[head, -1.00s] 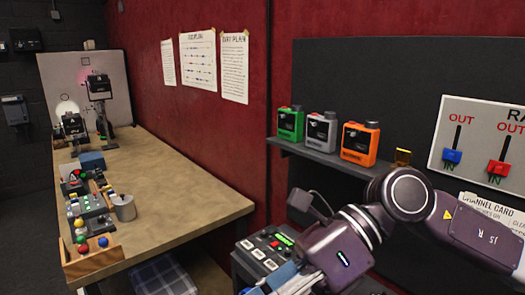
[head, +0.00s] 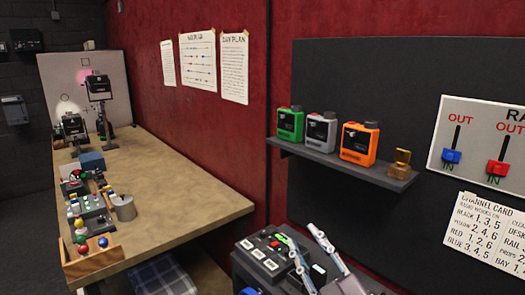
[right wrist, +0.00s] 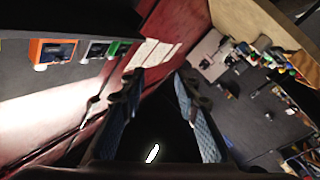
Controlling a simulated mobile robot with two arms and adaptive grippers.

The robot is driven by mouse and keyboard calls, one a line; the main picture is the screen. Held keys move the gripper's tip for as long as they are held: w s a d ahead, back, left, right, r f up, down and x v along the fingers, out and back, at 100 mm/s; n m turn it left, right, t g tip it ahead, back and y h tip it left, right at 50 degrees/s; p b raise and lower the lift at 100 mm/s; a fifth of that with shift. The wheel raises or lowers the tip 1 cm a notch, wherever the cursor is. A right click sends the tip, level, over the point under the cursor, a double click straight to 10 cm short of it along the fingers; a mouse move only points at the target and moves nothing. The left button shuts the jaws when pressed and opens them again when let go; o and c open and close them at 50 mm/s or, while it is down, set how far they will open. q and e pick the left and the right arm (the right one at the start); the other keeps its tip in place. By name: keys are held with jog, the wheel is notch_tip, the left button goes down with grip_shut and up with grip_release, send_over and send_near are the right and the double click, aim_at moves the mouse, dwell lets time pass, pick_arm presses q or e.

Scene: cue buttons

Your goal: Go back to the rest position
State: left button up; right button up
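My right gripper (head: 303,236) is at the bottom of the head view, in front of the black button console (head: 262,262). Its two fingers stand apart with nothing between them. The right wrist view also shows the open, empty fingers (right wrist: 157,86), with blue ribbed pads. I cannot tell from the overlap whether it touches the console; it looks apart from it. My left gripper is in neither view.
A shelf (head: 335,166) on the dark panel holds green (head: 290,124), grey (head: 321,131) and orange (head: 359,143) devices and a small brass box (head: 400,163). A switch panel (head: 485,141) hangs above a channel card (head: 487,229). A wooden table (head: 185,205) with button boxes stands left.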

jog(key=s+d+f+m+g+h, duration=0.2)
jog(key=s+d+f+g, duration=0.1)
jog(key=f, duration=0.5)
jog(key=s+d+f+m+g+h, duration=0.1)
jog(key=s+d+f+m+g, duration=0.2)
jog(key=f, duration=0.4)
jog(key=s+d+f+m+g+h, duration=0.15)
jog(key=s+f, duration=0.25)
jog(key=f, duration=0.4)
jog(key=s+d+f+m+g, duration=0.15)
jog(key=s+f+g, duration=0.35)
jog(key=s, duration=0.5)
jog(key=s+d+f+g, duration=0.2)
jog(key=s+f+g, duration=0.1)
jog(key=s+f, duration=0.5)
notch_tip(320, 180, down, 28)
jog(key=s+b, duration=0.1)
jog(key=b, duration=0.4)
jog(key=s+d+f+g+b, duration=0.1)
jog(key=s+f+b, duration=0.1)
jog(key=s+f, duration=0.7)
jog(key=s+d+f+g+h+b, duration=0.1)
jog(key=s+d+f+b, duration=0.1)
jog(key=s+f, duration=0.7)
notch_tip(320, 180, down, 5)
jog(key=shift+s+d+r+b, duration=0.15)
jog(key=shift+d+b, duration=0.05)
jog(key=shift+b, duration=0.3)
